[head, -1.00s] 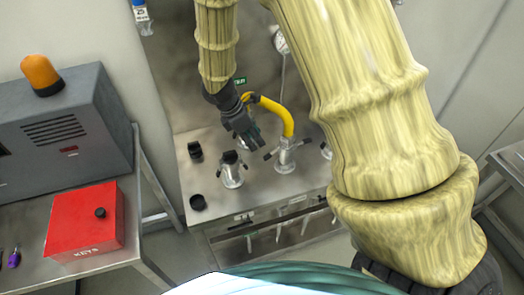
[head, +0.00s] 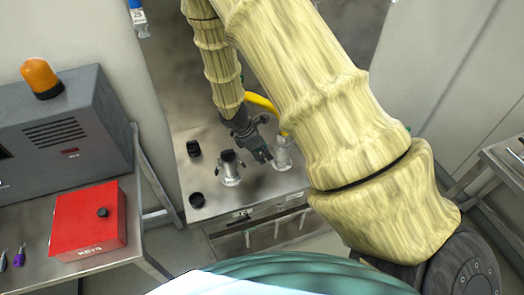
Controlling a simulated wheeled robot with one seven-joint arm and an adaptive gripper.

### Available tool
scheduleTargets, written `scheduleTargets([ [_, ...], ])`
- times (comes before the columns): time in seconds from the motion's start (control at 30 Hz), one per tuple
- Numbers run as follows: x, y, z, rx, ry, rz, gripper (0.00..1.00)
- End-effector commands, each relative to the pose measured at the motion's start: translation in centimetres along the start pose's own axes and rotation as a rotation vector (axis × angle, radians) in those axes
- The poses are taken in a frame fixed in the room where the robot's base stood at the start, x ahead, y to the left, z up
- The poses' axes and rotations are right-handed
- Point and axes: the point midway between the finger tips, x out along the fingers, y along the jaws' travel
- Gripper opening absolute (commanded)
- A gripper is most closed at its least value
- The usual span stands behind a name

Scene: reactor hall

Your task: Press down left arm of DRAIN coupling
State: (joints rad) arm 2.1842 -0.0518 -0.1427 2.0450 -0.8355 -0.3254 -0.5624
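My gripper (head: 262,154) is low over the steel bench, pointing down and right, between two metal couplings. One coupling (head: 282,154) has a yellow hose (head: 262,102) on it and stands just right of my fingertips. My gripper covers its left side, so its left arm is hidden and contact cannot be told. The other coupling (head: 230,168), with a black top and side arms, stands open to the left. No DRAIN label is readable. The fingers are small and dark, and their opening cannot be made out.
Two black caps (head: 193,148) (head: 197,200) are on the bench's left side. At left, a table holds a red key box (head: 90,222) and a grey cabinet (head: 62,128) with an orange beacon (head: 41,76). My arm hides the bench's right part.

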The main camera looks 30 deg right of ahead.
Motion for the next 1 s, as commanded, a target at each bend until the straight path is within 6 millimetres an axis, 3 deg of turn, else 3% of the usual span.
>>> scheduleTargets([
  [0.4, 0.41, 0.00, 0.01, -0.001, 0.000, 0.000, 0.39],
  [0.63, 0.40, 0.00, 0.00, -0.001, 0.000, 0.000, 0.00],
  [1.0, 0.88, -0.01, -0.15, -0.004, -0.053, 0.000, 0.00],
])
